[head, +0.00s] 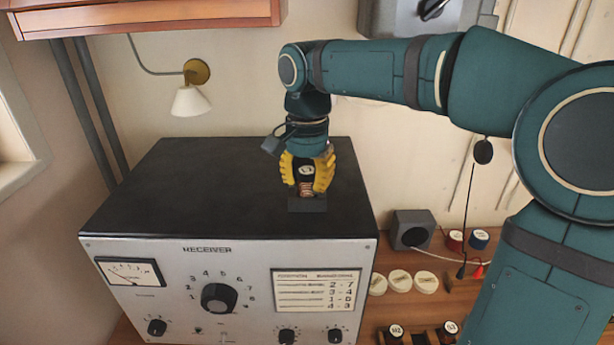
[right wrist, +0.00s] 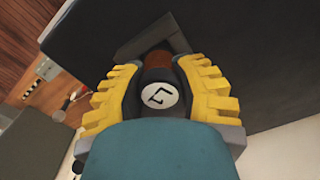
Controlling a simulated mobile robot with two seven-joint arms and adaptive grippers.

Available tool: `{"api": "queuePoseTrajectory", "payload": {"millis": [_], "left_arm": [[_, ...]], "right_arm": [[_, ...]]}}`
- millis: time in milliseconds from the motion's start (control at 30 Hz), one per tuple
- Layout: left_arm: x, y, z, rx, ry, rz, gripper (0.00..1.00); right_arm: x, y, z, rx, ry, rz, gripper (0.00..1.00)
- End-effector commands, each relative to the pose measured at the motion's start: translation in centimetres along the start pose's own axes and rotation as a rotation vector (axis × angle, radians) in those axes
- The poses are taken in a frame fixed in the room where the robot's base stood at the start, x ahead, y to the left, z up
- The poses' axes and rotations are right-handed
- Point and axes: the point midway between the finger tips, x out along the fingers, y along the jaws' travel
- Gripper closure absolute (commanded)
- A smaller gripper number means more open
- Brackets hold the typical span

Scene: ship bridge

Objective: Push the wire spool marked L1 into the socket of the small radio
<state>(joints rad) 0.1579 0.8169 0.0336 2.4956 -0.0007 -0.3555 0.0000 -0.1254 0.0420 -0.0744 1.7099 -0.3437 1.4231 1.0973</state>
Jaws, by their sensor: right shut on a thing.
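My right gripper (head: 308,182) has yellow fingers and is shut on a dark wire spool (head: 306,170) with a white round label and copper winding at its lower end. In the right wrist view the spool (right wrist: 160,95) sits between both fingers, label towards the camera; I read an L-like mark, not the full text. Just below the spool is a small dark socket block (head: 307,206) on the black top of the radio (head: 228,278), marked RECEIVER. The winding's lower end meets the block's upper edge in the head view; I cannot tell whether it is inside. My left gripper is not in view.
Other spools (head: 396,331) stand in a rack at the lower right, beside pale round discs (head: 400,281). A wall lamp (head: 190,101) hangs at the back left. The radio's top is otherwise clear.

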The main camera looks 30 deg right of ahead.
Motion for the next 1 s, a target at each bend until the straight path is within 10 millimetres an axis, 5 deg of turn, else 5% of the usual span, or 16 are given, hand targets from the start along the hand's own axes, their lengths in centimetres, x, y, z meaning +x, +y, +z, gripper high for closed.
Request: {"api": "queuePoseTrajectory", "payload": {"millis": [300,333,400,433,767,1000], "left_arm": [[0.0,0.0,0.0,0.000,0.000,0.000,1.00],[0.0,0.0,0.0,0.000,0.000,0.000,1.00],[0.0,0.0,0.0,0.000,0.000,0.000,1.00],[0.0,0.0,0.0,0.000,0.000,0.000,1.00],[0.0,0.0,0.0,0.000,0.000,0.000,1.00],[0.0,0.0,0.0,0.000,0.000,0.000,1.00]], "right_arm": [[0.0,0.0,0.0,0.000,0.000,0.000,1.00],[0.0,0.0,0.0,0.000,0.000,0.000,0.61],[0.0,0.0,0.0,0.000,0.000,0.000,0.37],[0.0,0.0,0.0,0.000,0.000,0.000,0.34],[-0.2,0.0,0.0,0.000,0.001,-0.001,0.34],[-3.4,-0.1,0.0,-0.001,0.003,-0.005,0.34]]}}
